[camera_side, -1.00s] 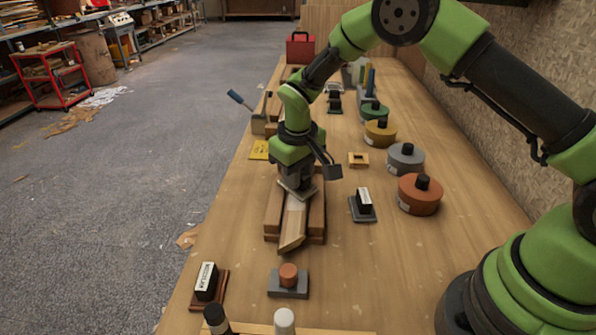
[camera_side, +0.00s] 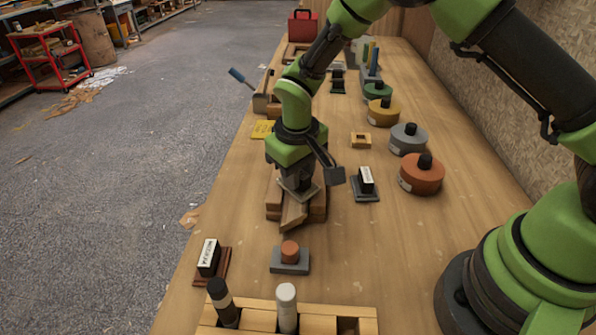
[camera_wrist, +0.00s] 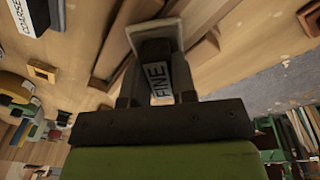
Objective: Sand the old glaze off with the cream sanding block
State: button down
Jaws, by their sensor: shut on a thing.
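My gripper (camera_wrist: 158,92) is shut on a dark block with a white FINE label (camera_wrist: 157,78) and a pale cream base (camera_wrist: 150,35), which I take as the cream sanding block. In the side view my gripper (camera_side: 298,190) is low over the near part of a wooden strip (camera_side: 292,216), between two brown wooden rails (camera_side: 318,207). The gripper hides most of the block there and the strip's surface under it. Whether the base touches the strip is hard to tell. Glaze cannot be made out.
A COARSE block (camera_side: 366,180) stands on a grey base at right, a MEDIUM block (camera_side: 209,258) at near left. A grey block with a terracotta knob (camera_side: 290,252) is just in front. Several knobbed discs (camera_side: 421,176) line the right. A bottle rack (camera_side: 258,320) is nearest.

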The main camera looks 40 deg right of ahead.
jog(key=shift+w+d+r, duration=0.1)
jog(key=shift+w+d, duration=1.05)
jog(key=shift+w+d+r, duration=0.15)
jog(key=shift+w+d, duration=0.4)
jog(key=shift+d, duration=0.05)
jog(key=shift+w+d+r, duration=0.15)
jog(key=shift+w+d, duration=0.35)
jog(key=shift+d, duration=0.1)
notch_tip(320, 180, up, 7)
jog(key=shift+s+a, duration=0.3)
